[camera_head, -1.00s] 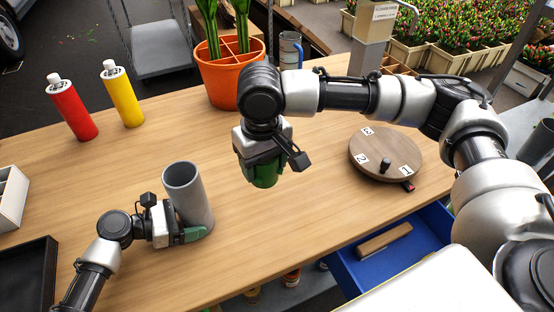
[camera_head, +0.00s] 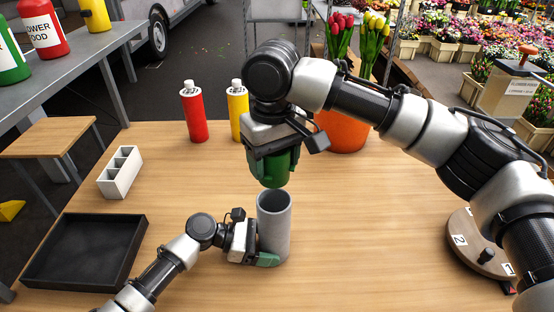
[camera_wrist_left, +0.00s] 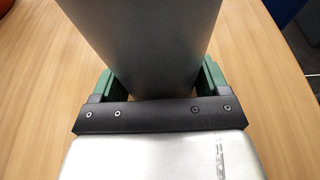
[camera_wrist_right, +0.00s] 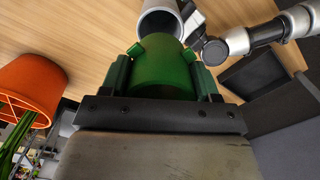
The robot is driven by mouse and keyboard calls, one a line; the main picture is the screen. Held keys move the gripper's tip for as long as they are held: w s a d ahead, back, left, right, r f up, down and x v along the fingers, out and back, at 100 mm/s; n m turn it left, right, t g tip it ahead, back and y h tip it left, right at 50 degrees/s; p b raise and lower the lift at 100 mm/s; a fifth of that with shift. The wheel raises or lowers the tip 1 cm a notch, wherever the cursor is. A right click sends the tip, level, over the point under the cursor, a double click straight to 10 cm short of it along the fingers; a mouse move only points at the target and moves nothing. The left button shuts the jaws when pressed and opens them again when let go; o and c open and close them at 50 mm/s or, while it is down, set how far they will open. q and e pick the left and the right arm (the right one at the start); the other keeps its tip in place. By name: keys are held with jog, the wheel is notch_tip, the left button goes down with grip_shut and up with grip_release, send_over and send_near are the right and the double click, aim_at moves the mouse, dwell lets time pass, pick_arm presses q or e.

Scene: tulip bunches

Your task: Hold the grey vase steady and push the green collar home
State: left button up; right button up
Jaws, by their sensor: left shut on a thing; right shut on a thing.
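The grey vase (camera_head: 274,222) stands upright on the wooden table in the head view. My left gripper (camera_head: 262,258) is shut around its lower part. The vase wall fills the space between the green-padded fingers in the left wrist view (camera_wrist_left: 150,45). My right gripper (camera_head: 275,160) points down and is shut on the green collar (camera_head: 275,172), just above the vase mouth. In the right wrist view the collar (camera_wrist_right: 163,72) sits between the fingers, and the open vase mouth (camera_wrist_right: 160,24) lies beyond it. The collar appears apart from the vase.
Red (camera_head: 193,112) and yellow (camera_head: 238,110) bottles stand behind the vase. An orange pot (camera_head: 345,130) with tulips is at the back right. A black tray (camera_head: 85,252) and a white divided box (camera_head: 120,172) lie left. A round wooden turntable (camera_head: 475,245) is at right.

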aim_at(274, 180)
jog(key=shift+f, duration=0.1)
jog(key=shift+f, duration=2.35)
jog(key=shift+f, duration=1.65)
jog(key=o, duration=1)
jog(key=shift+f, duration=0.1)
notch_tip(274, 180, up, 12)
